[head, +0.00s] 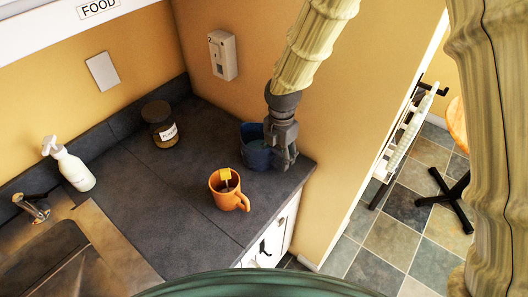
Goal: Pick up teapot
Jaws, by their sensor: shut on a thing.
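A dark blue, open-topped pot (254,156) stands on the dark counter near its right end, by the wall. I see no spout or lid on it, so I cannot tell for sure that it is the teapot. My gripper (284,160) points down at the pot's right side and is shut on it, with the fingers hiding part of that side. The pot looks upright. I cannot tell whether it touches the counter. An orange mug (217,196) with a yellow tea tag stands apart, to the lower left, its handle to the right.
A dark jar (160,133) with a label stands at the back of the counter (150,205). A white spray bottle (72,168) is by the sink and tap (33,210) at left. The middle of the counter is clear. The counter ends just right of the pot.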

